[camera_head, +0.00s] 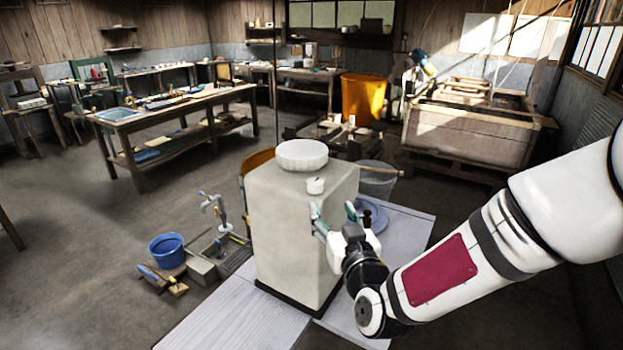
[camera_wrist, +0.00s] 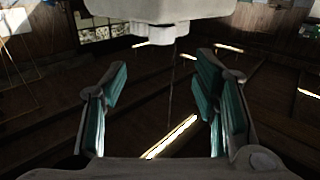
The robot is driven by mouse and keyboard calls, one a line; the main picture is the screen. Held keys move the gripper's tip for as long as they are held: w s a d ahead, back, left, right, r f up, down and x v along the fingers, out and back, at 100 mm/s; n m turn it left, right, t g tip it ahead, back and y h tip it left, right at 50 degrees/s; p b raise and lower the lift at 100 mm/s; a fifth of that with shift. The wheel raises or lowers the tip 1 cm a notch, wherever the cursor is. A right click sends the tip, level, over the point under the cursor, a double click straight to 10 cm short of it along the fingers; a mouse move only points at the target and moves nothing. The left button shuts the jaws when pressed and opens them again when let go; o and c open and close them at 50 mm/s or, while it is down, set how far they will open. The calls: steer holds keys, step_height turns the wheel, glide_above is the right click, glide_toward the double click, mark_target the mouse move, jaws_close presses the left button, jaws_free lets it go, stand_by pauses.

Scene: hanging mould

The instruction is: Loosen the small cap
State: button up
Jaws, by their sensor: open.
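The small cap (camera_head: 316,186) is a short white cylinder on the near part of the pale block's top (camera_head: 345,183). A wider, ribbed white cap (camera_head: 302,155) sits just behind it. My gripper (camera_head: 333,213) is open at the block's near right side, below the level of the small cap and apart from it. In the wrist view, the two green-padded fingers (camera_wrist: 162,80) are spread with nothing between them. A pale body (camera_wrist: 160,8) with a short round projection (camera_wrist: 153,33) shows beyond the fingertips at the top; I cannot tell which cap that is.
The block stands on pale floor boards (camera_head: 235,315). A blue bucket (camera_head: 167,250) and a tap fixture (camera_head: 217,212) are at its left. A clear bucket (camera_head: 376,180) and blue round item (camera_head: 372,218) are at its right. Workbenches (camera_head: 125,125) stand farther back.

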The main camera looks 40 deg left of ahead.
mark_target(318, 186)
steer(key=p+x, duration=0.1)
steer(key=x, duration=1.3)
steer(key=shift+s+r, duration=0.1)
steer(key=shift+r, duration=0.1)
steer(key=shift+c, duration=0.4)
steer(key=c, duration=1.1)
